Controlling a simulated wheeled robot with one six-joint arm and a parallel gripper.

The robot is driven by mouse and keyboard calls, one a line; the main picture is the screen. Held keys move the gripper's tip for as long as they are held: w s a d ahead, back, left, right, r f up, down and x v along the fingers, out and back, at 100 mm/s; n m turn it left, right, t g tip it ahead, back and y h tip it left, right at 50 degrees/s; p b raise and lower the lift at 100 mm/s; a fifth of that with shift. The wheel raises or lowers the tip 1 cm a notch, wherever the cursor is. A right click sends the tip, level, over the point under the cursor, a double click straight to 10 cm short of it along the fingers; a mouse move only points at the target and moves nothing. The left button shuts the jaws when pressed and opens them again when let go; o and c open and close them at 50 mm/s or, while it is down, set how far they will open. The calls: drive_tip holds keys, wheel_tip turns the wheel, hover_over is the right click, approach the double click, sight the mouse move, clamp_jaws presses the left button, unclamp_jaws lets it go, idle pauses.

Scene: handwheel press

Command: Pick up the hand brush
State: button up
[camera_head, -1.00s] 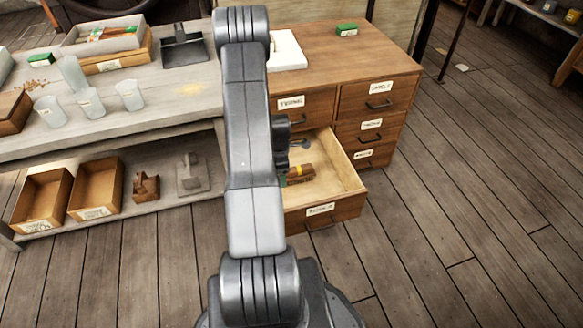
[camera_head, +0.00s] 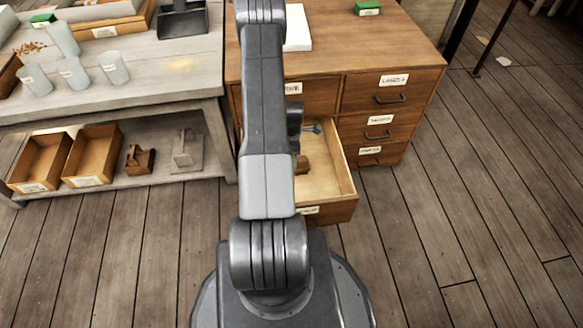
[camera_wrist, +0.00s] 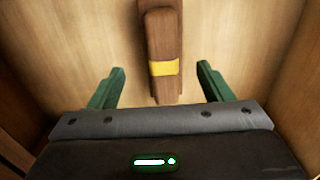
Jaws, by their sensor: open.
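A brown wooden piece with a yellow band, which looks like the hand brush (camera_wrist: 163,45), lies in the open drawer (camera_head: 338,180). In the wrist view it runs from the top edge to the middle; no bristles can be made out. My gripper (camera_wrist: 159,72) is open, with one green finger on each side of the brown piece and a visible gap to both. Its near end shows between the fingers. In the head view only a small brown part shows (camera_head: 302,165), and my arm hides the gripper and much of the drawer.
The drawer's wooden walls stand left and right of my gripper. A grey item (camera_head: 313,128) lies toward the drawer's back. The wooden cabinet (camera_head: 400,45) stands behind, beside a grey workbench (camera_head: 150,100) with beakers and boxes.

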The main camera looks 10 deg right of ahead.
drive_tip(key=f, duration=0.1)
drive_tip(key=f+b, duration=0.1)
drive_tip(key=f, duration=0.1)
drive_tip(key=f+b, duration=0.1)
drive_tip(key=f, duration=0.1)
drive_tip(key=shift+s+a+f, duration=0.2)
drive_tip(key=shift+s+f, duration=0.05)
drive_tip(key=c, duration=1.2)
drive_tip(key=shift+o, duration=0.2)
drive_tip(key=shift+r, duration=0.1)
wheel_tip(320, 180, up, 18)
drive_tip(key=p, duration=0.5)
